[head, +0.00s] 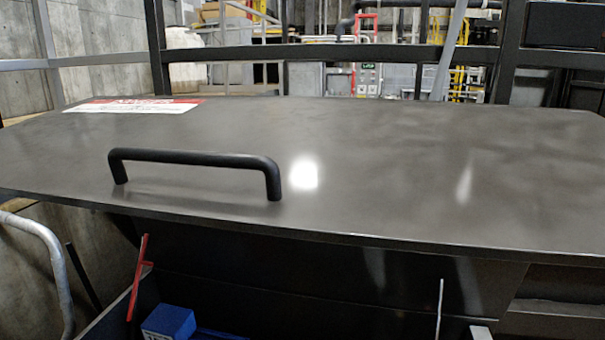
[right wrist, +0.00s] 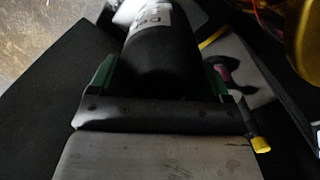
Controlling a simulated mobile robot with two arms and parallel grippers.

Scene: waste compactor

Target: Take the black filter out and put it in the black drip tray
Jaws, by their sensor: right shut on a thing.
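The black filter (right wrist: 160,55) is a dark cylinder with a white printed label at its far end, in the right wrist view. My right gripper (right wrist: 158,77) is shut on it, with a green finger on each side. Its far end runs out of the top of the picture. Dark flat surfaces lie around it, but I cannot tell whether any of them is the black drip tray. Neither the filter nor the tray can be made out in the head view. My left gripper is in neither view.
A dark grey lid (head: 400,180) with a black handle (head: 195,158) and a red-and-white label (head: 135,105) fills the head view. Below it are red rods (head: 138,275) and a blue object (head: 168,322). A yellow rounded thing (right wrist: 302,40) is at the wrist view's upper right.

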